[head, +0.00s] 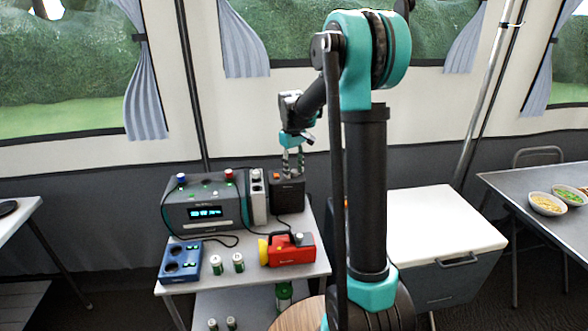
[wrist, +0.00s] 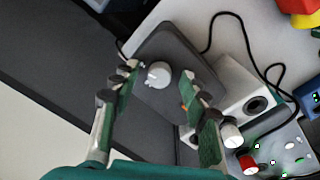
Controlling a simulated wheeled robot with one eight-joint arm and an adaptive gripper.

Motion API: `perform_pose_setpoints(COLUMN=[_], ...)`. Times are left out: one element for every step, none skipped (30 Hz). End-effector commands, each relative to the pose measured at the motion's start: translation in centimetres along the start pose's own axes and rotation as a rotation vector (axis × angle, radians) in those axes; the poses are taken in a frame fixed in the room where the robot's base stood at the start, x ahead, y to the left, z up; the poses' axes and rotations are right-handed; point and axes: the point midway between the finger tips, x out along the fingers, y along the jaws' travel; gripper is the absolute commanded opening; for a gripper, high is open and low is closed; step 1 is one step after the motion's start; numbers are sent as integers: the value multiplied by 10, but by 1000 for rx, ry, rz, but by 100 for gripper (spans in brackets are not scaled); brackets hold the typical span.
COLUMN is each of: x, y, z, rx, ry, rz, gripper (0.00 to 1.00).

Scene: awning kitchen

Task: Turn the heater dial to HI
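The heater looks to be the dark box (head: 287,195) at the back right of the small table. In the wrist view its dark top (wrist: 180,55) fills the middle. A round pale dial (wrist: 158,75) sits on that top; any HI marking is too small to read. My gripper (head: 292,168) is just above the box, pointing down. In the wrist view my gripper (wrist: 160,80) is open, with one finger on each side of the dial and visible gaps between. Contact with the dial cannot be made out. In the head view the dial is hidden by the fingers.
A grey unit with a lit display (head: 205,212) and a white narrow box (head: 257,197) stand left of the heater. A black cable (wrist: 250,50) runs nearby.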

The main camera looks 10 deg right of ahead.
Motion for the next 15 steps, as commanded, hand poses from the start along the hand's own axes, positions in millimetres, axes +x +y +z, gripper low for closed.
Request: perform_pose_setpoints(x=[0,0,0,0,-1,-3,-5,-8,-13,-17,-22,-30,-36,-42,-51], y=[0,0,0,0,0,0,0,0,0,0,0,0,0,0,0], z=[0,0,0,0,0,0,0,0,0,0,0,0,0,0,0], rx=[0,0,0,0,0,0,0,0,0,0,0,0,0,-1,-1], ry=[0,0,0,0,0,0,0,0,0,0,0,0,0,0,0], rz=[0,0,0,0,0,0,0,0,0,0,0,0,0,0,0], gripper=[45,45,45,45,45,45,45,45,45,45,45,45,45,45,45])
